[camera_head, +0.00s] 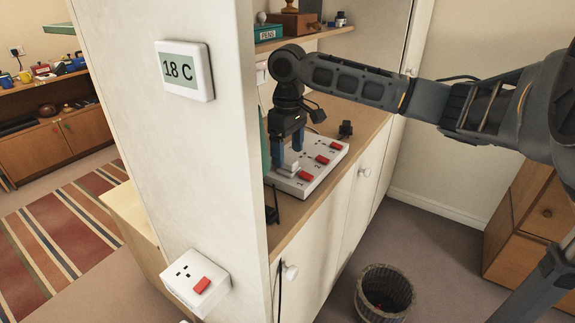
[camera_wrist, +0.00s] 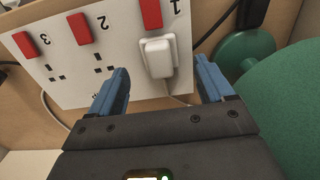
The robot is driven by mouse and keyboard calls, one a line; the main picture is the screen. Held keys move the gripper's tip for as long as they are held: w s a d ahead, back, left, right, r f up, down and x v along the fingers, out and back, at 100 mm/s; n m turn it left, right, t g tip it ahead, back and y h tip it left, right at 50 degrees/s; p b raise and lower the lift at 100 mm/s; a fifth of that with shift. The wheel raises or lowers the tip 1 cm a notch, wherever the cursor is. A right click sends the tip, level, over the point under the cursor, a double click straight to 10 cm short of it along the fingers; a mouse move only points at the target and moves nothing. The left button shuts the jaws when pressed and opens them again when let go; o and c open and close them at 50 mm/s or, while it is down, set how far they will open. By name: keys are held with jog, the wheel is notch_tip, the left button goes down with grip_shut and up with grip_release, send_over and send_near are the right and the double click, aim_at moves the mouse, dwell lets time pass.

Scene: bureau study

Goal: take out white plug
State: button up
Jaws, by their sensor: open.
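A white plug (camera_wrist: 158,58) sits in socket 1 of a white power strip (camera_wrist: 66,84), just below that socket's red switch. A cord runs from the plug down behind my gripper. My gripper (camera_wrist: 162,80) is open, with one blue finger on each side of the plug and its tips apart from it. In the head view, my gripper (camera_head: 288,143) points down over the near end of the power strip (camera_head: 325,172), which lies on the wooden counter. The plug (camera_head: 290,167) shows there partly, below the fingers. Sockets 2 and 3 are empty in the wrist view.
A green round object (camera_wrist: 300,110) stands close to the right finger in the wrist view. A wall panel with a thermostat (camera_head: 185,70) rises left of the counter. A shelf (camera_head: 300,38) is above.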

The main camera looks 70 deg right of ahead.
aim_at(287, 160)
jog(key=shift+w+f, duration=0.1)
jog(key=shift+f, duration=1.7)
jog(key=c, duration=1.2)
